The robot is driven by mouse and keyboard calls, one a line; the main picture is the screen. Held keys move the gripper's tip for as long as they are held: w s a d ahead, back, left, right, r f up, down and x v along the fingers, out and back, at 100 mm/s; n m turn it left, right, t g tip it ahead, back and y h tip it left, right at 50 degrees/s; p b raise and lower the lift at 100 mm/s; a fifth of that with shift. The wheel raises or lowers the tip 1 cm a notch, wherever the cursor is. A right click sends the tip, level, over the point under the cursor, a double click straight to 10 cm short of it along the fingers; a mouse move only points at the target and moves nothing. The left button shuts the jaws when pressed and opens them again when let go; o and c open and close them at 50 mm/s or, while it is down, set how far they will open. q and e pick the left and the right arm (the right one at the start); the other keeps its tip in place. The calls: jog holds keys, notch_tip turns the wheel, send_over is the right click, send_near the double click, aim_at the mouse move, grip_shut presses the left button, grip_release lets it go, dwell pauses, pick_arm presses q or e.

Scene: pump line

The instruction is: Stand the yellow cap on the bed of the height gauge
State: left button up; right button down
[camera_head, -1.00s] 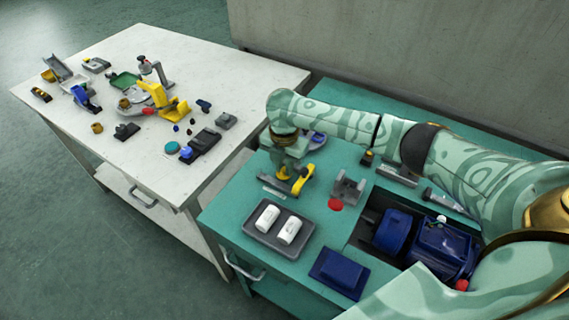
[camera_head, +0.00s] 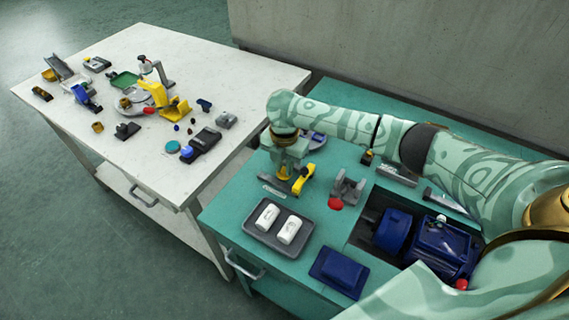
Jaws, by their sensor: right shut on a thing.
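My right gripper (camera_head: 284,169) points down over the teal bench and is shut on a small yellow piece, which looks like the yellow cap (camera_head: 284,173). The cap is mostly hidden by the fingers. Right beside and below it stands a small yellow and dark device (camera_head: 305,180), which seems to be the height gauge. Its low dark bed is partly hidden by my gripper; I cannot tell whether the cap touches it. My left gripper is out of view.
A grey tray (camera_head: 250,236) with two white parts lies in front. A grey bracket (camera_head: 348,187) and a red piece (camera_head: 335,203) stand to the right, near a blue pump (camera_head: 443,246) in a recess. A dark blue block (camera_head: 339,272) lies at the front. The white table (camera_head: 225,75) is crowded.

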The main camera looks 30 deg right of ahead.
jog(key=shift+f, duration=0.1)
jog(key=c, duration=0.7)
grip_release()
jog(key=shift+f, duration=0.1)
notch_tip(320, 180, up, 7)
jog(key=p, duration=0.7)
jog(key=shift+s+r, duration=0.1)
jog(key=shift+r, duration=0.1)
jog(key=shift+f, duration=0.1)
